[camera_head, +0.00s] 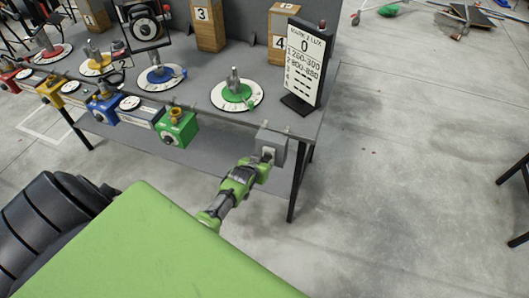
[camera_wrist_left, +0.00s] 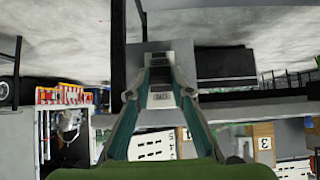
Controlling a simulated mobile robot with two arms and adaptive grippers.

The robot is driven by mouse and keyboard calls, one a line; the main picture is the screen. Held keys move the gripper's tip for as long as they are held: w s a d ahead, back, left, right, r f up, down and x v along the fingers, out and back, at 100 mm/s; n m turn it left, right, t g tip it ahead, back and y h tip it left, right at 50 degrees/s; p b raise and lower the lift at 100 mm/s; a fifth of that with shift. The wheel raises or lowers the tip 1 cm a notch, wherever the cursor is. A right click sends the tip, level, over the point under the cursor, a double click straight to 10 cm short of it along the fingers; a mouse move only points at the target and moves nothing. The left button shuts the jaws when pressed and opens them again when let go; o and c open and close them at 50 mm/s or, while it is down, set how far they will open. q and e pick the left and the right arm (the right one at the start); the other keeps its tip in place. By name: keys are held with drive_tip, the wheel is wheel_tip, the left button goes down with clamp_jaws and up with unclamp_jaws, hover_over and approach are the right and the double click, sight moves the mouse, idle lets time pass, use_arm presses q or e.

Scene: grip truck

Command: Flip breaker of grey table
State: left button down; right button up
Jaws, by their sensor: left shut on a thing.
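The grey table (camera_head: 333,81) stands in front of me. A small grey breaker box (camera_head: 273,142) is fixed at the right end of its front edge. My left gripper (camera_head: 266,156) reaches up to the front of this box. In the left wrist view the fingers (camera_wrist_left: 160,64) come close together at the tips, in front of the grey box (camera_wrist_left: 133,62). The gripper is shut on the breaker's switch, which the fingers mostly hide. I cannot read the switch's position. My right gripper is not in view.
Green (camera_head: 176,128), blue (camera_head: 104,107) and yellow (camera_head: 50,92) boxes line the front edge left of the breaker. A sign (camera_head: 303,62) and wooden numbered blocks (camera_head: 208,27) stand on the table. A black table leg (camera_head: 299,184) is close by; the floor to the right is open.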

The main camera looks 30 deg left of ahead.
use_arm(q)
drive_tip(key=shift+w+a+r+g+p, duration=0.1)
drive_tip(key=shift+w+r+g+p, duration=0.15)
drive_tip(key=shift+r+g+p, duration=0.6)
drive_tip(key=shift+f+g+h+p, duration=0.2)
drive_tip(key=shift+g+h+p, duration=0.2)
drive_tip(key=shift+g+p, duration=0.3)
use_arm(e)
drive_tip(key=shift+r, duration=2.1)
use_arm(q)
drive_tip(key=c, duration=1.8)
unclamp_jaws()
drive_tip(key=shift+w, duration=0.1)
drive_tip(key=shift+v, duration=6)
drive_tip(key=shift+w, duration=0.1)
